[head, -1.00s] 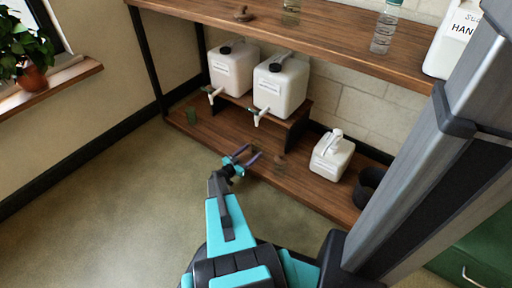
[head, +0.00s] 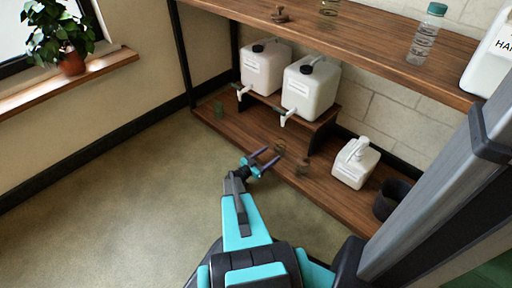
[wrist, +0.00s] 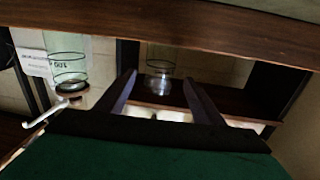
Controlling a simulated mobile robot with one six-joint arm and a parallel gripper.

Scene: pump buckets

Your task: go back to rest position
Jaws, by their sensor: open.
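My gripper (head: 270,158) is open and empty in the head view, its two purple fingers apart at the front edge of the lower wooden shelf (head: 330,190). The fingers also show in the wrist view (wrist: 160,78). A clear tumbler (wrist: 160,80) appears beyond the gap between them, with no finger seen touching it. A second clear glass (wrist: 68,65) stands to the left in that view. In the head view, two faint see-through glasses stand on the lower shelf just beyond and right of the fingers, one (head: 280,147) nearer the riser and one (head: 302,168) nearer the edge.
Two white jugs with taps (head: 265,70) (head: 309,90) stand on a riser. A green glass (head: 218,109), a small white pump jug (head: 356,164) and a black bucket (head: 391,200) share the lower shelf. The upper shelf (head: 370,47) overhangs. Floor (head: 120,220) to the left is clear.

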